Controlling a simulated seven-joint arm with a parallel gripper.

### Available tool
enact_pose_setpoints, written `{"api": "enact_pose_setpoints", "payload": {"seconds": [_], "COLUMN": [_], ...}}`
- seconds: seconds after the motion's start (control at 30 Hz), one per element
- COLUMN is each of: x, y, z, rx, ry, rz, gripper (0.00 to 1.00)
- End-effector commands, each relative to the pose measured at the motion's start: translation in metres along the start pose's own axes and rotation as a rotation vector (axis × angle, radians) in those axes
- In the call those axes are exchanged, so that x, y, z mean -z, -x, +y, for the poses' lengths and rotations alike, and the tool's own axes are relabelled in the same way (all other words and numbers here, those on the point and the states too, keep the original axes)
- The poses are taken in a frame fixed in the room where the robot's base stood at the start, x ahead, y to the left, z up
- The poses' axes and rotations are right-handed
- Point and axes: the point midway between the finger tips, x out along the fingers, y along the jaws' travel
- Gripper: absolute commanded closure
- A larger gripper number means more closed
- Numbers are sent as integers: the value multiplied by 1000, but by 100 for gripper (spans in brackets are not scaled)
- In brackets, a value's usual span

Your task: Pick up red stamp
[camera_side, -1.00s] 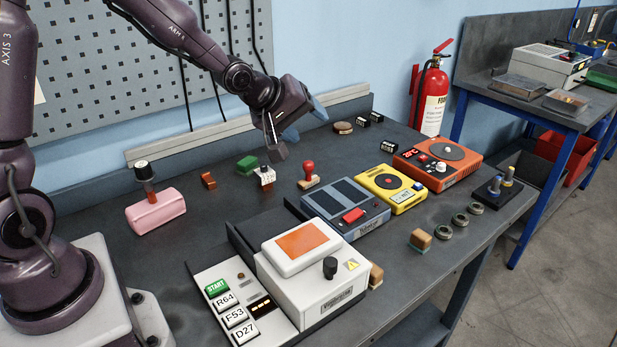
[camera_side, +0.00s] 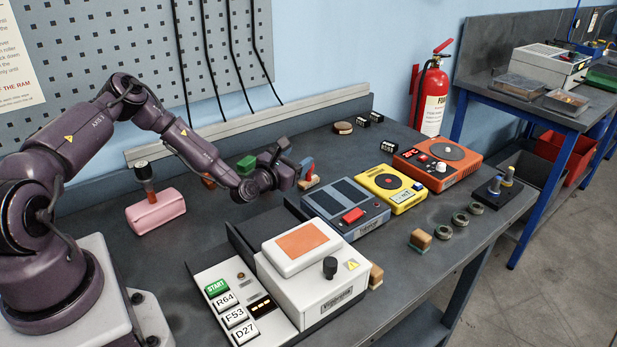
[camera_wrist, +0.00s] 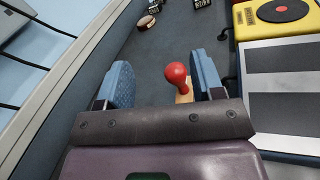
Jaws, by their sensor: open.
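The red stamp has a round red knob (camera_wrist: 176,74) on a wooden base (camera_wrist: 186,96). In the wrist view it shows between the two blue finger pads of my gripper (camera_wrist: 163,80), closer to the right pad, with a wide gap to the left pad. The pads are apart and not closed on it. In the side view my gripper (camera_side: 303,171) is low over the bench at the stamp (camera_side: 311,182). There the fingers hide most of the stamp, and I cannot tell whether a pad touches it.
A grey device with dark panels (camera_side: 345,199) stands just right of the stamp, with a yellow device (camera_side: 391,188) beyond it. A white machine (camera_side: 335,290) is in front.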

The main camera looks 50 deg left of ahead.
Motion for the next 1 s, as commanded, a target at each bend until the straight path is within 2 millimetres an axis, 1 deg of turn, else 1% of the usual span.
{"api": "enact_pose_setpoints", "payload": {"seconds": [0.03, 0.1, 0.2, 0.3, 0.37, 0.47, 0.7, 0.8, 1.0], "x": [11, 24, 38, 47, 50, 50, 50, 51, 50], "y": [0, 0, 0, 0, 0, -6, -38, -46, -50], "z": [-4, -7, -11, -13, -14, -14, -14, -14, -14], "rx": [3, 2, 3, 4, 4, 4, 4, 4, 5], "ry": [1, -1, -2, -3, -4, -5, -6, -5, -4], "rz": [3, 3, 3, 2, 1, -1, 0, 1, 2], "gripper": [39, 39, 39, 39, 39, 39, 39, 39, 39]}}
